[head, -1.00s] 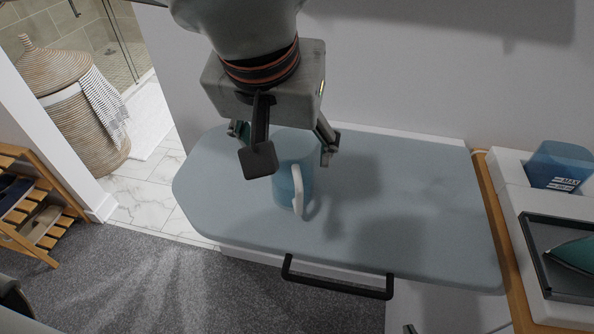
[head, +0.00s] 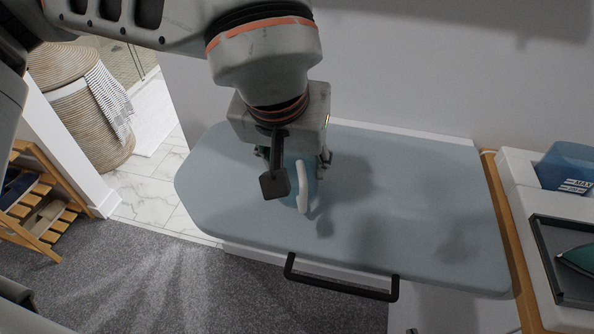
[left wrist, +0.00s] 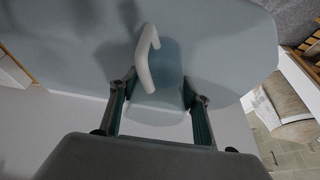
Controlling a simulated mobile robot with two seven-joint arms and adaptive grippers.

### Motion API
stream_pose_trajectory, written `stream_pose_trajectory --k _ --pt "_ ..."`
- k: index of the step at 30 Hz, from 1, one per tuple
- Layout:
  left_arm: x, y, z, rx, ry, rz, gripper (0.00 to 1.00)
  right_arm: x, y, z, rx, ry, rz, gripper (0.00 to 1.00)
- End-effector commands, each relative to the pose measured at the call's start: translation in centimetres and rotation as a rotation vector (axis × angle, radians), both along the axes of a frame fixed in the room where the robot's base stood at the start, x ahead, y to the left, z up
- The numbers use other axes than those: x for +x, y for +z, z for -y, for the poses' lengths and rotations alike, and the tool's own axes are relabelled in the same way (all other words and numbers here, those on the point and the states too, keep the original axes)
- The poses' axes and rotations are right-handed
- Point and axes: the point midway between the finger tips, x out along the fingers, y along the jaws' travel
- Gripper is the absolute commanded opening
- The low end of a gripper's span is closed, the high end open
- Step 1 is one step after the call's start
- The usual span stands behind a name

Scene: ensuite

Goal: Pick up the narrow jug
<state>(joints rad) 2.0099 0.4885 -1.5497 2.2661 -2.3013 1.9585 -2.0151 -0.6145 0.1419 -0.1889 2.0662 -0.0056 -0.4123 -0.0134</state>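The narrow jug (head: 301,188) is translucent blue with a pale handle, upright over the blue-grey ironing-board top. Its upper part is hidden behind my left gripper (head: 295,160) in the head view. My left gripper points down over the jug from above. In the left wrist view the jug (left wrist: 166,66) fills the gap between the two fingers of my left gripper (left wrist: 160,88), whose tips meet its sides. The handle lies toward the front, outside the fingers. My right gripper is in neither view.
The ironing-board top (head: 420,220) is otherwise clear, with a black bar handle (head: 340,283) at its front edge. A white unit with a blue tank (head: 566,168) and a green iron (head: 577,258) stands right. A wicker basket (head: 90,125) and wooden rack (head: 38,205) are left.

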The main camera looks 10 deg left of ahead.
Motion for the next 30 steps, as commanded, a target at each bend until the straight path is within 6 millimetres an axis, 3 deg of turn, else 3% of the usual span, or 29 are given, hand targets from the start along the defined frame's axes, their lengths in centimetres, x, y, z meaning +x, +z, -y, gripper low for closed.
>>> stream_pose_trajectory --k 1,2,17,30 --pt "0.0 0.0 0.0 0.001 0.001 -0.001 0.25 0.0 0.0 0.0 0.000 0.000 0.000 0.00" --pt "0.0 0.0 0.0 0.001 0.001 -0.001 0.18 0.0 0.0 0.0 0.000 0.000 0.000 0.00" --pt "0.1 0.4 0.0 0.000 0.001 0.002 0.18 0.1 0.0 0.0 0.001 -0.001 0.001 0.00" --pt "0.1 3.9 0.0 -0.001 0.002 0.005 0.18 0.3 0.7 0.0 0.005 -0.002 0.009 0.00"
